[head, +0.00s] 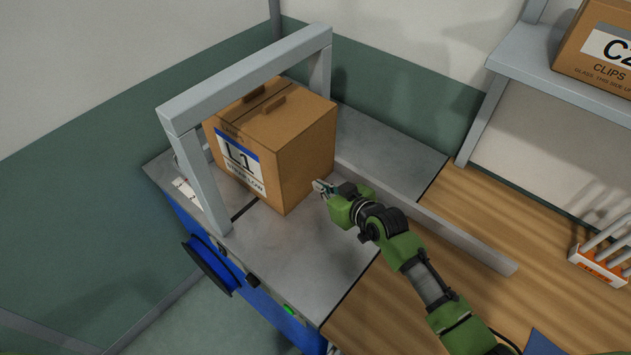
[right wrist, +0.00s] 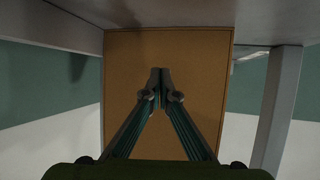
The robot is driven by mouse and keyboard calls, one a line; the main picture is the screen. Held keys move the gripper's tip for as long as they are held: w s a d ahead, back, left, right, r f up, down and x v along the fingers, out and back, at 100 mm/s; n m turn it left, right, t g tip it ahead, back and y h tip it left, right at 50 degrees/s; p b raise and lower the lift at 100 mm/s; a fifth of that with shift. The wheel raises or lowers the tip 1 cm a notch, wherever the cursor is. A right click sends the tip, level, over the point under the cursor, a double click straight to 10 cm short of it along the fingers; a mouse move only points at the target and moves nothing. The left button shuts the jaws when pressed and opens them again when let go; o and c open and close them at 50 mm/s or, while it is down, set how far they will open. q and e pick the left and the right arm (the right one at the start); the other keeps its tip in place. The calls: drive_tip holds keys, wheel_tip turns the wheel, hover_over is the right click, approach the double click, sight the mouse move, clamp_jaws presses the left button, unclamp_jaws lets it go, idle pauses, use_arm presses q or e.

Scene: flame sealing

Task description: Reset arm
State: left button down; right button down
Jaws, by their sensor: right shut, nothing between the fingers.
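My right gripper (head: 322,187) is shut and empty, with its tips close to the right-hand side of a cardboard box (head: 295,160). I cannot tell whether the tips touch the box. The right wrist view shows the shut fingers (right wrist: 160,74) in front of the box's brown face (right wrist: 200,60). The box is labelled L1 and stands upright on a grey metal machine top, under a grey arch frame (head: 245,80). My left gripper is not in view.
The grey machine top (head: 400,145) adjoins a wooden table (head: 500,220). A grey bar (head: 450,235) runs along the top onto the table. A shelf (head: 540,65) at upper right holds a CLIPS box (head: 600,45). An orange-and-white holder (head: 598,268) stands at the right edge.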

drive_tip(key=shift+s+d+p, duration=0.55)
drive_tip(key=shift+s+d, duration=0.85)
drive_tip(key=shift+d, duration=0.2)
